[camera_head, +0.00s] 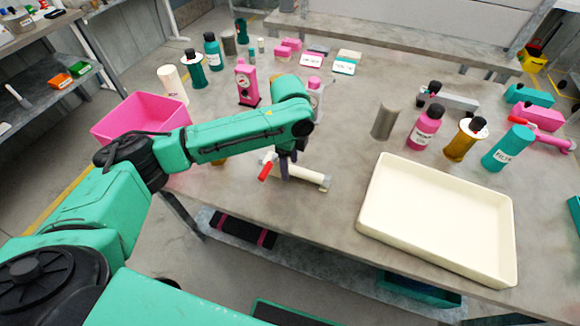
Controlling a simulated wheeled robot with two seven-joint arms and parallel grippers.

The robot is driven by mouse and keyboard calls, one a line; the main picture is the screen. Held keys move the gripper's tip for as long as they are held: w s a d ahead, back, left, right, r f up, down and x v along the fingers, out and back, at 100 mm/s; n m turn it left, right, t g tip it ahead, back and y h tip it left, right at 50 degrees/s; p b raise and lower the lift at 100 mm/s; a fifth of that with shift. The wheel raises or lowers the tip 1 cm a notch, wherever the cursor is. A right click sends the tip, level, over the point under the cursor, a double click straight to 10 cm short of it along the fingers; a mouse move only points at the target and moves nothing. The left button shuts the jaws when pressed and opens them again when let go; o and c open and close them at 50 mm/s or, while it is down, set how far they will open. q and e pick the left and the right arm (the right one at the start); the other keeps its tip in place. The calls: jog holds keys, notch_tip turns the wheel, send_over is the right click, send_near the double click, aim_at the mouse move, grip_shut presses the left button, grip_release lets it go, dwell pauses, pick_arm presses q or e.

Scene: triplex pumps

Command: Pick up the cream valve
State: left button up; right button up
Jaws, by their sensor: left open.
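The cream valve (309,175) lies on the grey table near its front edge. It is a cream pipe-like body with a red handle (265,171) at its left end. My left arm reaches in from the left, and my left gripper (287,174) points down at the valve's middle. Its dark fingers are open and overlap the valve in the picture. I cannot tell whether they touch it. The arm and gripper hide part of the valve's back side. My right gripper is not in view.
A pink bin (140,118) stands to the left and a large cream tray (437,215) to the right. A grey cylinder (384,121), a pink bottle (425,128) and a teal filter cylinder (507,149) stand behind the tray. The tabletop between valve and tray is clear.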

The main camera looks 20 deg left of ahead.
pick_arm(q)
jog(key=shift+f, duration=0.75)
grip_shut()
jog(key=shift+r, duration=0.1)
dwell(0.7)
